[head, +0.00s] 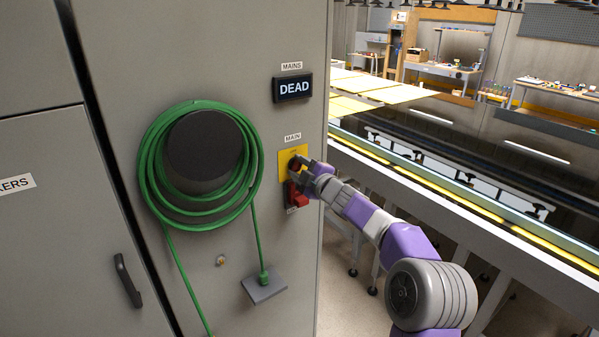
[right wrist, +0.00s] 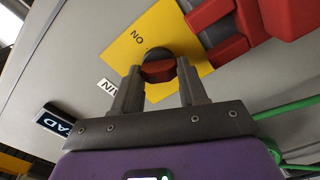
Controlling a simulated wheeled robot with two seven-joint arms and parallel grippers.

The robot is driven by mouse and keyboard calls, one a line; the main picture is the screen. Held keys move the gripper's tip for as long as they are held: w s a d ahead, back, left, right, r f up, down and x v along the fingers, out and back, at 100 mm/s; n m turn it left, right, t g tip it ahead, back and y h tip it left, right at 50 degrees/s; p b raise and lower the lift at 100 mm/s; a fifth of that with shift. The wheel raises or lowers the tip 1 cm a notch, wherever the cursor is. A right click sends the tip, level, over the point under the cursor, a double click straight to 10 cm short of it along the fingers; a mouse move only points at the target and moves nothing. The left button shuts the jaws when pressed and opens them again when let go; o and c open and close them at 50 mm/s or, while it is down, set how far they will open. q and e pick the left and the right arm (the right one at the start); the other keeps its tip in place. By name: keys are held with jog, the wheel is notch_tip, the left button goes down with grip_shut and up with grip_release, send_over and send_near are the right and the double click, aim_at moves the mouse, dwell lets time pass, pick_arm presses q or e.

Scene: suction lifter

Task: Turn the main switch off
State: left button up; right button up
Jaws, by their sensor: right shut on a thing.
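The main switch is a red and dark knob (right wrist: 159,68) on a yellow plate (head: 289,156) under a "MAIN" label, on the grey cabinet's front. The word "ON" shows on the plate in the right wrist view (right wrist: 137,36). My right gripper (head: 301,168) is at the plate and hides most of the knob in the head view. In the right wrist view its two fingers (right wrist: 161,84) stand on either side of the knob, shut on it. A "MAINS" display (head: 292,88) above reads "DEAD". My left gripper is not in view.
A red block-like part (head: 298,197) sits just below the plate, close to my gripper. A coiled green cable (head: 151,171) hangs on a dark round holder (head: 205,146) to the left. A long railed table (head: 480,190) stands to the right.

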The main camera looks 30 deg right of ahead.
jog(key=n+b, duration=0.2)
jog(key=n, duration=0.3)
jog(key=shift+f, duration=0.15)
jog(key=shift+n, duration=0.4)
jog(key=o, duration=1)
jog(key=s, duration=0.2)
jog(key=s+b, duration=0.1)
jog(key=s, duration=0.4)
jog(key=shift+s+d, duration=0.3)
